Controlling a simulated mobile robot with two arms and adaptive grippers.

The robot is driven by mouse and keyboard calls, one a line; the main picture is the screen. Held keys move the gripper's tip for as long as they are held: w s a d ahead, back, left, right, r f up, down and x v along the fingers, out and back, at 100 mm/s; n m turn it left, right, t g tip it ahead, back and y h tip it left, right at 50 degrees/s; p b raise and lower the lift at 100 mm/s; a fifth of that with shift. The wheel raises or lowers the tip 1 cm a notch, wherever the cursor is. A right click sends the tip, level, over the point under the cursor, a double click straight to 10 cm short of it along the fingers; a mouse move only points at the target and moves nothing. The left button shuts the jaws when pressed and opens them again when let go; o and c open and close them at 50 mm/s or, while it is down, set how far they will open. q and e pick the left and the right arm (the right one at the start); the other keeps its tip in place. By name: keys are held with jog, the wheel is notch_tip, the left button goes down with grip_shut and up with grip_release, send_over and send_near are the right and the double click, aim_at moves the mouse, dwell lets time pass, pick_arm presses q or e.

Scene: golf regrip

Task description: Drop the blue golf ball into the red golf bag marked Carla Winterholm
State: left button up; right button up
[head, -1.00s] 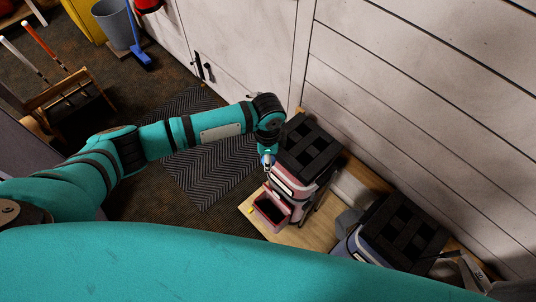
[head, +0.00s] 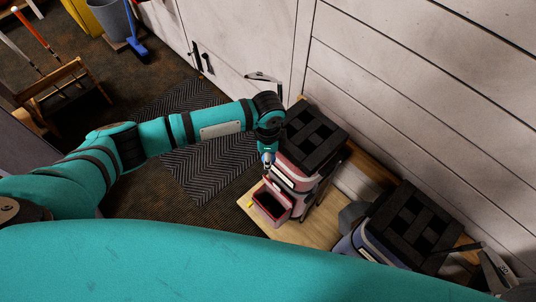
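The red golf bag (head: 311,160) stands on a wooden board near the wall, with a black divided top. Its pale label is too small to read. A dark, open-topped red pocket (head: 271,203) sticks out in front. My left arm reaches in from the left, and its wrist end (head: 267,160) hangs at the bag's near left side, showing a small blue and pale tip. I cannot tell whether that tip is the blue golf ball. The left fingers are not clear. My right gripper (head: 488,262) is partly visible at the lower right edge, its opening unclear.
A blue-grey golf bag (head: 372,249) with a black divided top stands right of the red one. The wooden board (head: 310,230) has bare room between them. A ridged mat (head: 190,170) lies left. The white plank wall (head: 430,100) closes off the back.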

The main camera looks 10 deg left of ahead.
pick_arm(q)
jog(key=o, duration=1.2)
notch_tip(320, 180, up, 12)
